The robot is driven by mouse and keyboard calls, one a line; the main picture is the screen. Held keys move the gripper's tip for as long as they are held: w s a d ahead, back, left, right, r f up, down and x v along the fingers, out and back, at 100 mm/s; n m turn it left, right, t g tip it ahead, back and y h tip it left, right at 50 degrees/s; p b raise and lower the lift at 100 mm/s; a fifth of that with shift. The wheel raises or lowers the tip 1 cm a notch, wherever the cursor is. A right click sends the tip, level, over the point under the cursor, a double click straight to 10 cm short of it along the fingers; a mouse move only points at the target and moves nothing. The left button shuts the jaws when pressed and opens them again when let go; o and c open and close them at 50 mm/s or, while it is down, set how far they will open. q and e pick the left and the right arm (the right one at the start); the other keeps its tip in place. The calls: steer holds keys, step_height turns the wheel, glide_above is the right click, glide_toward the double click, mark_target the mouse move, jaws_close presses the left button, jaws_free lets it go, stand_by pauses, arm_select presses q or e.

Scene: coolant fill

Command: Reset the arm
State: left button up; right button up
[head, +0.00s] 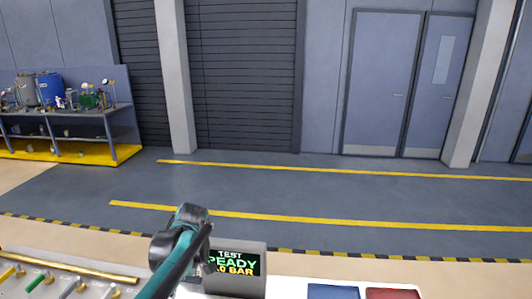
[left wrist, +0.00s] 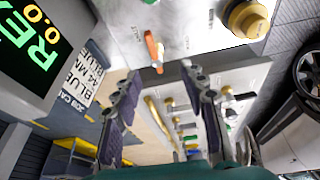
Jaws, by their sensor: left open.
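My left arm rises from the bottom of the head view, with its dark gripper end (head: 187,235) in front of the grey test display (head: 236,269). In the left wrist view, my left gripper (left wrist: 165,100) has its two fingers spread wide, with nothing between them. The display (left wrist: 35,40) shows green and orange text at the left edge there; in the head view it reads TEST, READY and a BAR figure partly hidden by my arm. My right gripper is in neither view.
A light panel with coloured handles (head: 40,281) lies at bottom left. Blue (head: 333,291) and red (head: 392,293) pads lie at bottom right. The wrist view shows an orange-handled item (left wrist: 153,48), a gold cap (left wrist: 247,20) and a printed card (left wrist: 82,75). The floor beyond is clear.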

arm_select(q)
steer(key=s+d+f+m+t+h, duration=0.1)
steer(key=s+d+m+t, duration=0.1)
steer(key=s+m, duration=0.3)
steer(key=s+d+f+m+t+h+b, duration=0.1)
steer(key=s+d+m+t, duration=0.1)
steer(key=s+m, duration=0.3)
steer(key=s+d+f+m+t+h, duration=0.1)
steer(key=s+d+m+t, duration=0.1)
steer(key=s+d+m, duration=0.2)
steer(key=shift+s+d+f+m+h, duration=0.1)
steer(key=shift+s+d+m+h, duration=0.1)
steer(key=shift+s+m, duration=0.35)
steer(key=shift+s+d+f+m+h, duration=0.15)
steer(key=shift+s+m, duration=0.2)
steer(key=shift+s, duration=0.35)
steer(key=shift+s+d+f+m+t, duration=0.2)
steer(key=shift+m+t, duration=0.1)
steer(key=shift+m, duration=0.1)
